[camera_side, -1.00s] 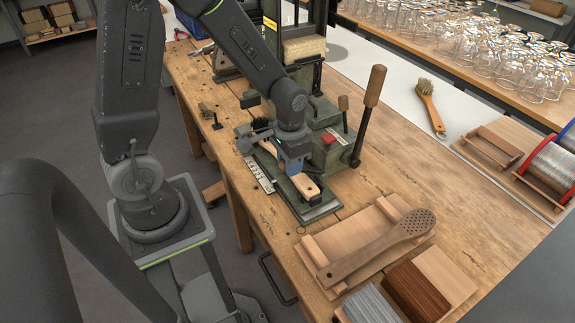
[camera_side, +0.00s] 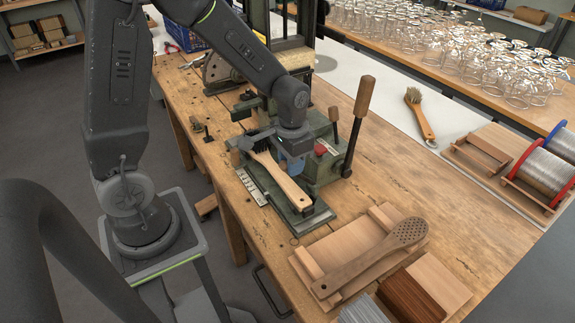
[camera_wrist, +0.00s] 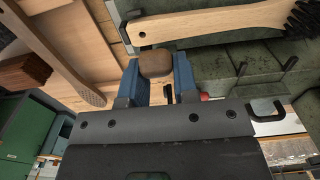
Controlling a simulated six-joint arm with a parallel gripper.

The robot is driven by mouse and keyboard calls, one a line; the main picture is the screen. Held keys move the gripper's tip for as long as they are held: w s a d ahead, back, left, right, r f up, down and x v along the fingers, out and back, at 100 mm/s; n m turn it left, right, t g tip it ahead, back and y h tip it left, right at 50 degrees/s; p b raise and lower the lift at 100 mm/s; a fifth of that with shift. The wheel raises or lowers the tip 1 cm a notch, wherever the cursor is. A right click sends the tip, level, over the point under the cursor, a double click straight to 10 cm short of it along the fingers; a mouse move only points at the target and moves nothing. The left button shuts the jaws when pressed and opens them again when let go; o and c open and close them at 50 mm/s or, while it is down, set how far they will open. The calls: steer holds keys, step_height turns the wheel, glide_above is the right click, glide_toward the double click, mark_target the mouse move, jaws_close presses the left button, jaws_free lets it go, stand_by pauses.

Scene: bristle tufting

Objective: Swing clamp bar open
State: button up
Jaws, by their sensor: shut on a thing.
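A brush (camera_side: 282,182) with a pale wooden handle and black bristles lies along the green machine's fixture (camera_side: 314,217). It also shows across the top of the wrist view (camera_wrist: 210,22). My gripper (camera_side: 291,166) is just beside the brush handle on the machine side. In the wrist view, my gripper's blue fingers (camera_wrist: 158,80) are shut on a brown wooden knob (camera_wrist: 155,63), apart from the brush. My gripper hides that knob in the side view. I cannot clearly make out the clamp bar itself.
A tall wooden-handled lever (camera_side: 360,120) and a red knob (camera_side: 320,149) stand close right of my gripper. A wooden tray (camera_side: 345,250) bearing a perforated paddle (camera_side: 380,255) is in front. Wire spools (camera_side: 550,165) stand far right. The bench between is clear.

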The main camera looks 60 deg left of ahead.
steer(key=shift+w+r, duration=0.3)
steer(key=shift+w, duration=0.45)
steer(key=shift+w+r, duration=0.35)
steer(key=shift+w, duration=0.45)
steer(key=shift+w+r, duration=0.3)
steer(key=shift+w, duration=1.7)
steer(key=o, duration=0.7)
step_height(320, 180, up, 10)
steer(key=shift+s+r, duration=0.1)
